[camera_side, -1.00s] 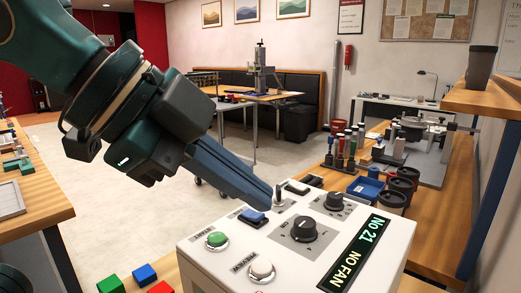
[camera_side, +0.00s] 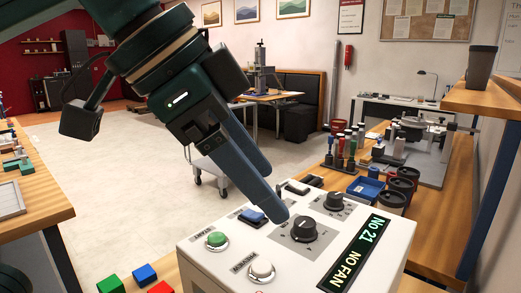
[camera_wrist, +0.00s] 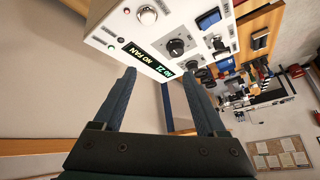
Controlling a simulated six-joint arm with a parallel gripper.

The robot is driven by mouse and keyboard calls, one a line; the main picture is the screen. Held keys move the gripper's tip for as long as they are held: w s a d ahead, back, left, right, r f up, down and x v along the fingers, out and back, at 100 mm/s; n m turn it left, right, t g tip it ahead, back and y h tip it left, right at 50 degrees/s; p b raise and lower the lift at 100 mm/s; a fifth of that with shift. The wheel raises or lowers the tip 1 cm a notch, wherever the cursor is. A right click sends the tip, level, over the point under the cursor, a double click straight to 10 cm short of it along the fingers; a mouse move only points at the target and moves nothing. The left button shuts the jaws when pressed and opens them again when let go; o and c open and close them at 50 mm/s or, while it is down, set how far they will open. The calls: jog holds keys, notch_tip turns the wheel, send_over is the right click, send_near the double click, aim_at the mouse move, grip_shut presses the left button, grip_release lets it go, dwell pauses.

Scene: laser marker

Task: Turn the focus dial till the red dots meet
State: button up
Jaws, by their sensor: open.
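The white control box (camera_side: 345,275) carries two black dials: a nearer one (camera_side: 304,228) and a farther one (camera_side: 334,201). Their labels are too small to read, so I cannot tell which is the focus dial. In the wrist view the dials (camera_wrist: 177,47) lie beyond the fingertips, towards the right finger. The lit display (camera_side: 352,252) reads "No 21 NO FAN". My gripper (camera_side: 276,195) has blue fingers and is open and empty. It points down over the box, with the front fingertip just left of the nearer dial in the picture; contact cannot be told. No red dots are visible.
The box also has a green START button (camera_side: 217,239), a white PREVIEW button (camera_side: 262,269) and a blue rocker switch (camera_side: 253,216). Coloured blocks (camera_side: 146,274) lie left of the box. Blue and dark red bins (camera_side: 366,188) stand behind it on the bench.

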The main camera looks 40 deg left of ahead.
aim_at(304, 221)
jog(key=w+f+n, duration=0.1)
jog(key=w, duration=0.1)
jog(key=w+f+n+g, duration=0.1)
jog(key=w+f, duration=0.1)
jog(key=w+f+n+g+y, duration=0.1)
jog(key=w+n, duration=0.1)
jog(key=shift+w+a+f, duration=0.15)
jog(key=shift+w+a, duration=0.15)
jog(key=shift+w, duration=0.05)
jog(key=shift+x, duration=2.35)
jog(key=shift+s, duration=0.1)
grip_shut()
